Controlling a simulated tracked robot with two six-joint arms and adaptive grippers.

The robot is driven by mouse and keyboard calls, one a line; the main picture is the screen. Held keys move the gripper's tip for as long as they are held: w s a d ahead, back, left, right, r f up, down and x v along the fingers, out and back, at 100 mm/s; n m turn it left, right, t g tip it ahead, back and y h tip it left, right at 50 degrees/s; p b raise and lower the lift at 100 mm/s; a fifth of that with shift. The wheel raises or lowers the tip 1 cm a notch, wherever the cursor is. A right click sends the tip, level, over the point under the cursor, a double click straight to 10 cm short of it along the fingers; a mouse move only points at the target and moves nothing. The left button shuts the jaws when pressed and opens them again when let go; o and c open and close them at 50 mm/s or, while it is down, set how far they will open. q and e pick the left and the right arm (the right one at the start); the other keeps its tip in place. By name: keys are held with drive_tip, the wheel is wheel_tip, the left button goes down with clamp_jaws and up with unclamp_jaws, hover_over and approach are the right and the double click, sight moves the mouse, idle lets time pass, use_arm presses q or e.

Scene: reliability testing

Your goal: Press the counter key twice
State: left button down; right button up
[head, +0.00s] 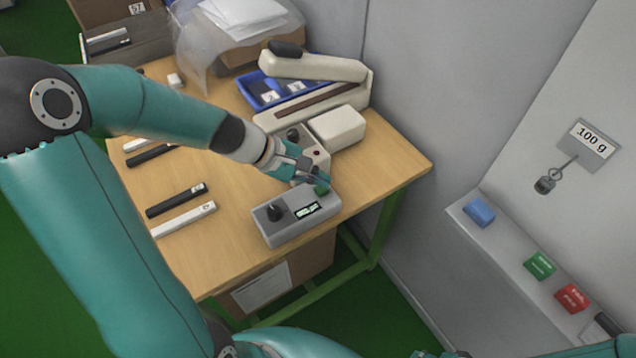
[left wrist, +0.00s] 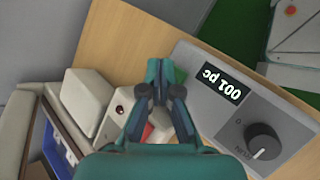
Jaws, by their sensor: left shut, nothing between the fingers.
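The grey counter box (head: 290,228) sits near the front right edge of the table. It has a black knob (head: 273,212), a lit display (head: 306,210) and a green key (head: 321,189) at its far right corner. In the left wrist view the display (left wrist: 221,87) appears upside down and seems to read "001 pc". My left gripper (head: 324,181) is shut and empty, its fingertips right at the green key; I cannot tell whether they touch it. In the left wrist view the fingers (left wrist: 160,66) hide most of the key.
Behind the counter stand another grey box (head: 315,156), a white block (head: 338,127) and a large cream lever device (head: 315,68) beside a blue tray (head: 262,92). Black and white bars (head: 176,200) lie to the left. A wall ledge (head: 510,247) is at the right.

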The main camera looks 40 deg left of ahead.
sight(318, 189)
use_arm(q)
drive_tip(key=shift+r+p, duration=1.95)
drive_tip(key=shift+r, duration=0.55)
wheel_tip(318, 189, up, 4)
drive_tip(key=p, duration=0.4)
drive_tip(key=shift+f+p, duration=0.2)
drive_tip(key=shift+p, duration=0.1)
wheel_tip(318, 189, down, 8)
drive_tip(key=b, duration=0.7)
drive_tip(key=shift+f+b, duration=0.4)
drive_tip(key=shift+b, duration=0.1)
drive_tip(key=shift+f, duration=0.15)
idle(0.6)
drive_tip(key=shift+f+b, duration=0.2)
drive_tip(key=shift+b, duration=0.25)
